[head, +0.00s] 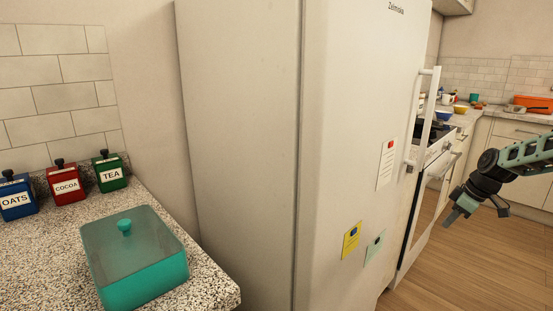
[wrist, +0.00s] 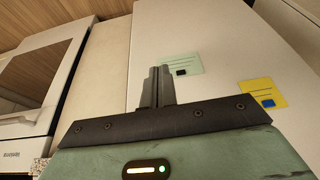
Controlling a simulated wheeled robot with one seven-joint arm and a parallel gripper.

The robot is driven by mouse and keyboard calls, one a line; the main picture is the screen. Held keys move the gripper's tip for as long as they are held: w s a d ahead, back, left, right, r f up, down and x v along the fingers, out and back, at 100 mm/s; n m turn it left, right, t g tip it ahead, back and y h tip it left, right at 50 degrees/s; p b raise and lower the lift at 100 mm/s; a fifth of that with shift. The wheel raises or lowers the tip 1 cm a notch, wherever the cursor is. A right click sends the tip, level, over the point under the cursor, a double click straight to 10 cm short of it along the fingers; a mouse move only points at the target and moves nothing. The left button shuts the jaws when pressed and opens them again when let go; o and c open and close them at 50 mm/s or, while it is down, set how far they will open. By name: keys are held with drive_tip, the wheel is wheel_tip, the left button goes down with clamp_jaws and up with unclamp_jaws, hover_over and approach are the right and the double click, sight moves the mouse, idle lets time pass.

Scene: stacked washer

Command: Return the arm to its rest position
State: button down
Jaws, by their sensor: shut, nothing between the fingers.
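My arm comes in from the right edge of the head view, with green and black links. My gripper (head: 452,216) is at its lower end, in front of the oven and over the wooden floor, to the right of the fridge. In the wrist view, my gripper's two grey fingers (wrist: 156,74) are together, with nothing between them. They appear in front of the white fridge door (wrist: 215,30). No contact with the fridge shows.
The tall white fridge (head: 245,150) has a vertical handle (head: 425,120) and several notes. A counter at left holds a teal lidded box (head: 137,270) and the oats (head: 16,197), cocoa (head: 67,185) and tea (head: 110,174) canisters. Wooden floor (head: 490,250) is open at right.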

drive_tip(key=s+a+r+g+p, duration=0.15)
drive_tip(key=s+a+r, duration=0.25)
drive_tip(key=a, duration=0.6)
drive_tip(key=s+a+r+p, duration=0.2)
drive_tip(key=s+a+r, duration=0.25)
drive_tip(key=a, duration=0.55)
drive_tip(key=s+a+r+g+p, duration=0.1)
drive_tip(key=s+a+r, duration=0.25)
drive_tip(key=a, duration=0.65)
drive_tip(key=s+a+r+h+p, duration=0.1)
drive_tip(key=s+a+r, duration=0.2)
drive_tip(key=s+a, duration=0.3)
drive_tip(key=s+a+r+h+p, duration=0.1)
drive_tip(key=s+a+r+p, duration=0.15)
drive_tip(key=s, duration=0.55)
drive_tip(key=s+r+m+p, duration=0.1)
drive_tip(key=s+r, duration=0.1)
drive_tip(key=s, duration=1.5)
drive_tip(key=shift+a+r+p, duration=0.2)
drive_tip(key=shift+a+p, duration=0.15)
drive_tip(key=shift+a, duration=0.1)
drive_tip(key=shift+s+g, duration=0.1)
drive_tip(key=shift+g, duration=0.15)
